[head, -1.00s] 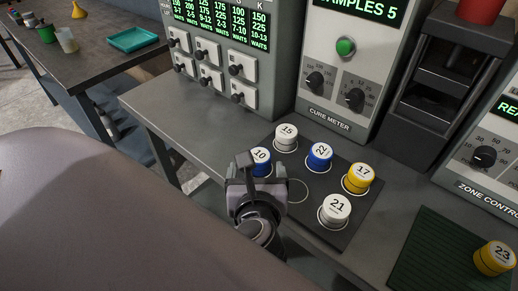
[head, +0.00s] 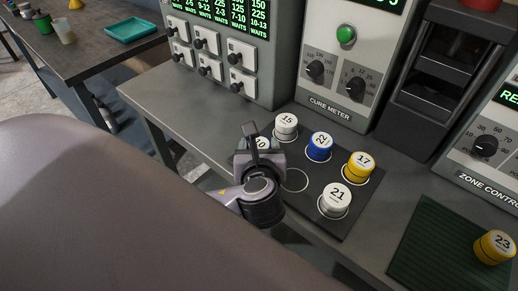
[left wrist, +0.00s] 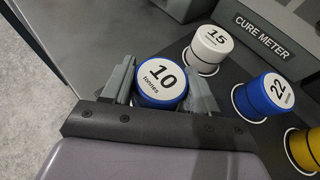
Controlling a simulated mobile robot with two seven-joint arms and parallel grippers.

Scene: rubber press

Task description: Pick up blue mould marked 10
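The blue mould marked 10 (left wrist: 161,84) stands between the two fingers of my left gripper (left wrist: 163,92) in the left wrist view. The fingers are apart, one on each side of it; whether they touch it is hard to tell. In the head view the mould (head: 263,143) is mostly hidden behind my left gripper (head: 258,143). The mould appears to be in its place on the dark mat (head: 352,217). My right gripper is not in view.
Close by on the mat stand white mould 15 (head: 286,125), blue mould 22 (head: 319,146), yellow mould 17 (head: 358,166) and white mould 21 (head: 335,198). An empty ring (head: 294,180) lies between them. The cure meter (head: 345,75) rises behind. Yellow mould 23 (head: 494,246) is on a green mat.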

